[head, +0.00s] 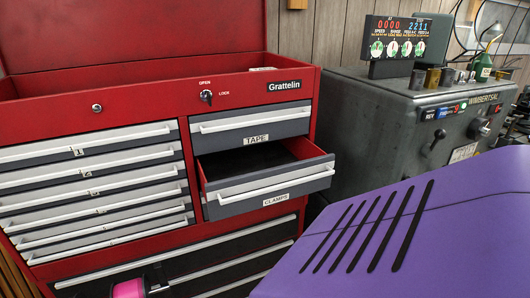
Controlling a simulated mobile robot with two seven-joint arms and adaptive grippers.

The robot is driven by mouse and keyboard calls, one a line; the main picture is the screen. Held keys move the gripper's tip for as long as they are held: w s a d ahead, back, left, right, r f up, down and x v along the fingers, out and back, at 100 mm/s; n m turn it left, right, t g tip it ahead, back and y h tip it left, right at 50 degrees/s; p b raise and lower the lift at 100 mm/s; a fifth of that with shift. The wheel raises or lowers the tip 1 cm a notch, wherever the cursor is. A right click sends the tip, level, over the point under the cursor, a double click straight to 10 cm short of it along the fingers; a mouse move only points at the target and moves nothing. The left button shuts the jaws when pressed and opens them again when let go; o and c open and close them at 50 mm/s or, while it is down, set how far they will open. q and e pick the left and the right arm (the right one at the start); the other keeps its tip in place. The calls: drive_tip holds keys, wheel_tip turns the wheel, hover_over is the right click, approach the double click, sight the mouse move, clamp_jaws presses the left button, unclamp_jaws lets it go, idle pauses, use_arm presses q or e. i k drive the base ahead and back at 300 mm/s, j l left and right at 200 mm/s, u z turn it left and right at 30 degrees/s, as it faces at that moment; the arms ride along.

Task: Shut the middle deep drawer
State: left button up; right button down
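A red tool chest labelled Grattelin (145,103) fills the left and middle of the head view, with its lid up. In its right column, the deep drawer labelled CLAMPS (272,186) is pulled partway out, below the shut drawer labelled TAPE (252,128). The open drawer has a grey front with a light bar handle and red sides. What I can see of its inside is dark, and no contents show. Neither of my grippers is in view.
Several shallow drawers (90,172) on the left and wide dark drawers below look shut. A purple slotted panel (440,225) fills the lower right, near the open drawer. A grey Wimbertsal machine (385,125) stands behind. A pink round thing (128,288) shows at the bottom.

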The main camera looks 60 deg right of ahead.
sight(233, 182)
drive_tip(key=z, duration=1.95)
